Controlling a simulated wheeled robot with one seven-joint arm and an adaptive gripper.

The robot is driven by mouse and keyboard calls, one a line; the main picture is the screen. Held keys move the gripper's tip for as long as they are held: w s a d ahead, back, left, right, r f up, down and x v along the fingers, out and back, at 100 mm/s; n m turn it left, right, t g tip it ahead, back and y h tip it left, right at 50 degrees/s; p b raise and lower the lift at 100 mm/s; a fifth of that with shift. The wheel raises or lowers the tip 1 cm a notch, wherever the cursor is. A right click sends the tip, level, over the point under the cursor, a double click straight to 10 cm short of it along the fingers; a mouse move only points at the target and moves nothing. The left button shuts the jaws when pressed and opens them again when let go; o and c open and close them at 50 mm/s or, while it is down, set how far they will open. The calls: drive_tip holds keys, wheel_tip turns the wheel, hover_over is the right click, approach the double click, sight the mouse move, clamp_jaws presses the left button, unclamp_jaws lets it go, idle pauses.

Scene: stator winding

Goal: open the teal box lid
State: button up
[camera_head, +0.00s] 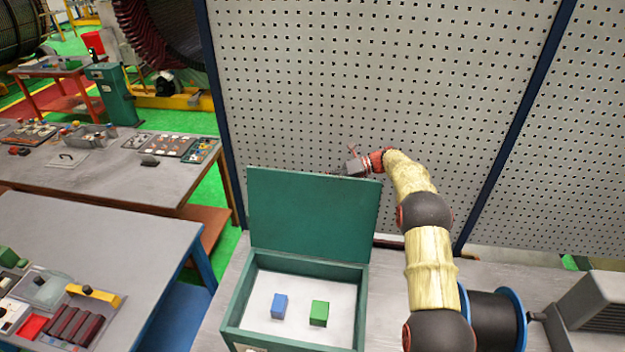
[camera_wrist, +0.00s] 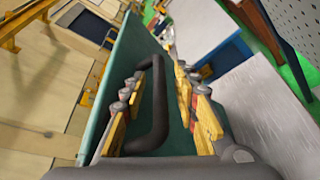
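The teal box (camera_head: 237,298) stands on the grey bench, with its lid (camera_head: 312,215) raised roughly upright at the back. Inside the box are a blue block (camera_head: 279,306) and a green block (camera_head: 319,313). In the wrist view, a black handle (camera_wrist: 158,105) is on the teal lid (camera_wrist: 128,48). My gripper (camera_wrist: 160,105) is open, with its yellow fingers on either side of the handle and teal showing between. In the head view my gripper is at the lid's top right edge, mostly hidden behind the lid.
A grey perforated panel (camera_head: 380,80) stands close behind the lid and my arm. A blue-rimmed black spool (camera_head: 492,318) and a grey device (camera_head: 590,310) are on the right. Tables with parts and tools (camera_head: 100,160) stand to the left.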

drive_tip(key=shift+a, duration=0.1)
drive_tip(key=shift+c, duration=1.1)
clamp_jaws()
